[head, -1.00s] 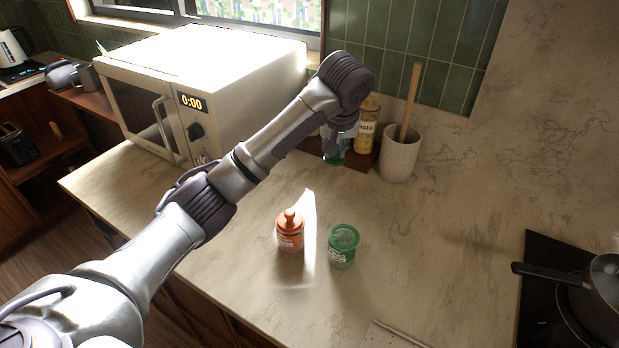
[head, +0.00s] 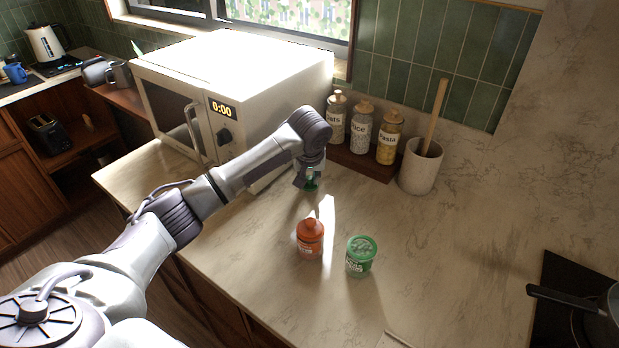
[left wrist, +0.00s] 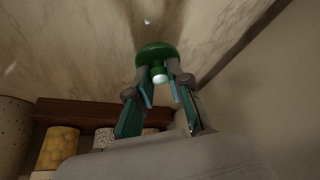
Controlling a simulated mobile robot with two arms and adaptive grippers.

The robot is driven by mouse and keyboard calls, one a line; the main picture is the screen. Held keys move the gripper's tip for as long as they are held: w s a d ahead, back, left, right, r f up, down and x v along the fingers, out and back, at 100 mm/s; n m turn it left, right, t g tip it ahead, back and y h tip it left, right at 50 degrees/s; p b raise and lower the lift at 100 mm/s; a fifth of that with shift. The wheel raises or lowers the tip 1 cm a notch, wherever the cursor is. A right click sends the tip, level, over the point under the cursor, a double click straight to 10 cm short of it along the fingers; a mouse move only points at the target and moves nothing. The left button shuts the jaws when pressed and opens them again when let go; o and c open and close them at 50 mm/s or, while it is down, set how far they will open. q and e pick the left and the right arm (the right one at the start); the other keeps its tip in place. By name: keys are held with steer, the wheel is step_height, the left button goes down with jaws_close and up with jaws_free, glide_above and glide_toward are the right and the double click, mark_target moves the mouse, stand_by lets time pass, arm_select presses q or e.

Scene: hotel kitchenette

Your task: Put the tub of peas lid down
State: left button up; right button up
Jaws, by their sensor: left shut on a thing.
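My left gripper (head: 309,179) is shut on the green tub of peas lid (head: 311,185), over the counter in front of the microwave. I cannot tell whether the lid touches the counter. The green tub of peas (head: 360,262) stands upright and uncovered on the counter, in front and to the right of the gripper. My right gripper is not in view.
An orange lidded tub (head: 310,240) stands beside the peas tub. The microwave (head: 225,95) is behind left. Several labelled jars (head: 361,130) stand on a dark wooden stand, next to a utensil crock (head: 420,172). A pan (head: 580,303) is at far right. The counter's middle right is clear.

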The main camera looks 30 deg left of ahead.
arm_select(q)
steer(key=shift+f, duration=0.75)
steer(key=shift+f, duration=0.1)
steer(key=o, duration=0.8)
steer(key=shift+c, duration=0.2)
steer(key=b+v, duration=0.1)
steer(key=v, duration=1.1)
